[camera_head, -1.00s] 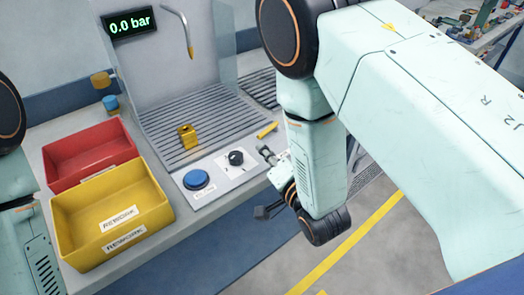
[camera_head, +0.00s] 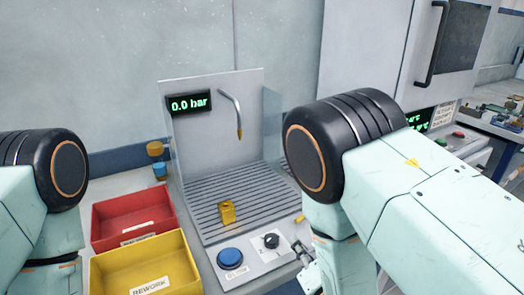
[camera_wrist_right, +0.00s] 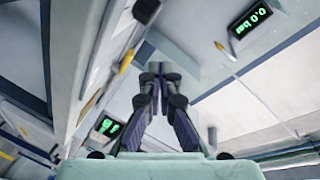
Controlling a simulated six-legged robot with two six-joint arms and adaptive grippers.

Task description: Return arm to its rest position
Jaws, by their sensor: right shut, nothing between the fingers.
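My right gripper (camera_wrist_right: 159,70) shows in the right wrist view with its dark fingers together and nothing between them. In the head view my right arm comes in from the right and bends downward. Only a small part near its wrist shows at the lower edge, just right of the control panel, and the fingertips are out of sight. My left arm stands at the left edge of the head view; its gripper is not in view.
Red (camera_head: 133,237) and yellow (camera_head: 147,287) bins stand left.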

